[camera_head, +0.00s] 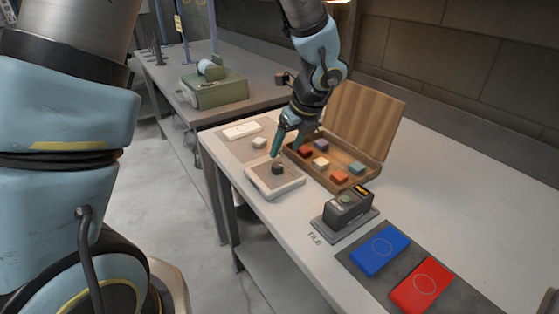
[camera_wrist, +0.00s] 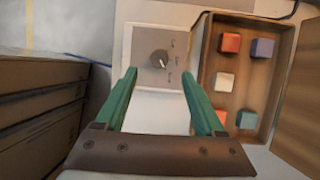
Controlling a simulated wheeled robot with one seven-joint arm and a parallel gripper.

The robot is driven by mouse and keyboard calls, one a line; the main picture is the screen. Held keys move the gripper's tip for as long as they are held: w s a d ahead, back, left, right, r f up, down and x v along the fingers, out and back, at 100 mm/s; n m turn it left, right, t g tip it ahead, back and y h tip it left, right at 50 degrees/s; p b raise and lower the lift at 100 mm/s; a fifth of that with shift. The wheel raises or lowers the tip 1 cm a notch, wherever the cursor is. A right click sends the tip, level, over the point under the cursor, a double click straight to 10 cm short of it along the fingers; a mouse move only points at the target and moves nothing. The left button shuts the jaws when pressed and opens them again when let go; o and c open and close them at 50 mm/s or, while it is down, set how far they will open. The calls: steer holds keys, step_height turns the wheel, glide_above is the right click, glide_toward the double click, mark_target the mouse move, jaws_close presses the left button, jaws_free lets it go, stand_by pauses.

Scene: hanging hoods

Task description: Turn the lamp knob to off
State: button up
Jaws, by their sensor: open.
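The lamp knob (camera_wrist: 159,59) is a dark round knob on a light square plate (camera_wrist: 129,42) in the wrist view, with small marks to its right. The head view also shows the dark knob (camera_head: 278,169) on its white panel (camera_head: 281,186). My gripper (camera_head: 277,150) has green fingers and hangs over the panel. In the wrist view my gripper (camera_wrist: 158,75) is open, its fingertips apart on either side just short of the knob and not touching it. Which mark the knob points to is too small to tell.
A wooden box (camera_head: 360,122) with an open lid and several coloured cubes stands right of the panel. A grey device (camera_head: 347,208), a blue tile (camera_head: 380,250) and a red tile (camera_head: 422,285) lie nearer. A white tile (camera_head: 241,131) lies behind. Bare table is at right.

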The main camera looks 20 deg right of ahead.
mark_target(278, 165)
steer(key=x, duration=0.7)
steer(key=shift+c, duration=0.4)
jaws_close()
